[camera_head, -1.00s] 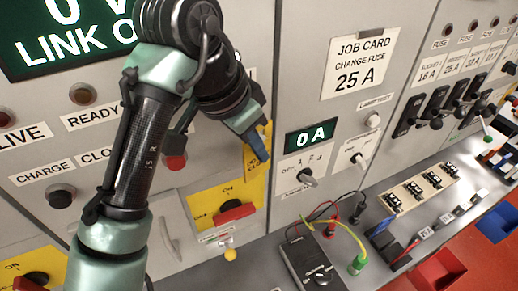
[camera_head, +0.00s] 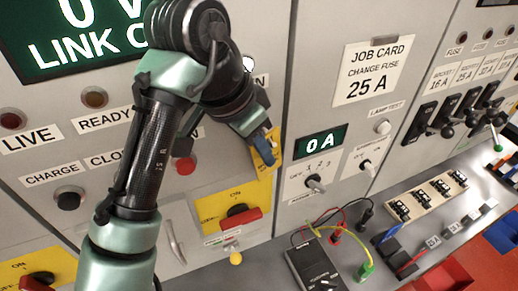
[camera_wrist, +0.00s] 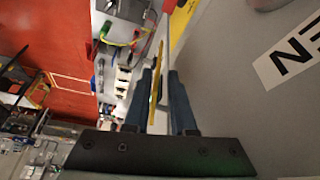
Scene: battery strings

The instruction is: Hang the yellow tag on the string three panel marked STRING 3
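The yellow tag (camera_head: 263,157) is at the blue fingertips of my gripper (camera_head: 262,143), in front of the grey cabinet. It hangs down from the fingers, with dark print too small to read. In the wrist view the tag (camera_wrist: 157,78) shows nearly edge-on between my two fingers (camera_wrist: 160,88), which look closed on it. Below it on the cabinet is a yellow panel (camera_head: 212,206) marked ON, with a dark knob and a red handle (camera_head: 240,219). I cannot read STRING 3 on any panel; the small label by this one is illegible.
A second yellow ON panel (camera_head: 55,268) is at the lower left. A black meter (camera_head: 313,265) with leads lies on the grey bench right of the yellow panel. A red bin (camera_head: 447,277) stands in front of the bench. A job card (camera_head: 372,70) is on the right cabinet.

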